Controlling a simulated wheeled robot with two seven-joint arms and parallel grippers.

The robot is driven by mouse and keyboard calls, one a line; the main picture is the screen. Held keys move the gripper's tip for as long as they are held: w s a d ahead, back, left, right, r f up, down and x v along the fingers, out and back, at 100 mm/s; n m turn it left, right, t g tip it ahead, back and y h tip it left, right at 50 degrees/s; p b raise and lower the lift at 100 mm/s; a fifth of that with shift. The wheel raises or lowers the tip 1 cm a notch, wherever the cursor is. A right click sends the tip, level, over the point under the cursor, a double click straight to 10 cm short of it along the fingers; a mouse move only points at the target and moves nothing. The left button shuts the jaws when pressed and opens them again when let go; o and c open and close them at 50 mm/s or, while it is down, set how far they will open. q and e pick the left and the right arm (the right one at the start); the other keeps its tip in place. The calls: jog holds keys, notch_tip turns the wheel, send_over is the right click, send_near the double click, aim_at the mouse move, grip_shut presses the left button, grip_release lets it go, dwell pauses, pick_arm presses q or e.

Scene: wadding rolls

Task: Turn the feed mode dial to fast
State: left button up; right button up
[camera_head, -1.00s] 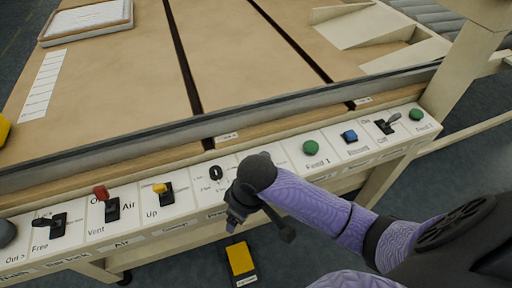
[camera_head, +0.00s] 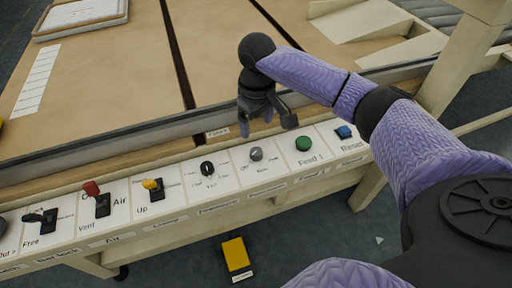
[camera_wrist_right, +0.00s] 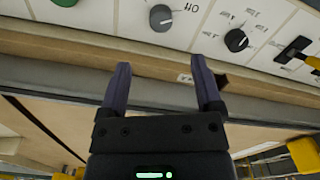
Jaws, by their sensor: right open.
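The control panel holds two dials. A black dial (camera_head: 207,168) with several small labels around it sits between the yellow-tipped lever and a grey dial (camera_head: 256,154). The labels are too small to read surely, so I cannot tell for certain which is the feed mode dial. The right wrist view shows the black dial (camera_wrist_right: 236,40) and the grey dial (camera_wrist_right: 160,18) beyond the fingertips. My right gripper (camera_head: 257,127) is open and empty, above the rail behind the panel, apart from both dials. Its two fingers (camera_wrist_right: 160,66) show in the right wrist view. My left gripper is out of view.
Left of the dials stand the yellow-tipped lever (camera_head: 154,187), a red-tipped lever (camera_head: 96,196) and a black lever (camera_head: 42,219). A yellow pedal (camera_head: 237,255) lies on the floor.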

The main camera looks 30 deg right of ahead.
aim_at(256, 151)
notch_tip(256, 151, down, 9)
jog(key=b, duration=0.4)
jog(key=shift+f, duration=0.3)
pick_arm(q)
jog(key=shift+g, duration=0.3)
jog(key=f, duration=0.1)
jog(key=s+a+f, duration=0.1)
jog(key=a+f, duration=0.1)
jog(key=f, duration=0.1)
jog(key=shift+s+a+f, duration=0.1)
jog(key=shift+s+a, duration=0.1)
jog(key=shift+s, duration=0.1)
pick_arm(e)
jog(key=shift+c, duration=0.2)
jog(key=c, duration=1)
grip_shut()
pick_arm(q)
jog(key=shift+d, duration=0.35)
pick_arm(e)
jog(key=shift+r, duration=0.1)
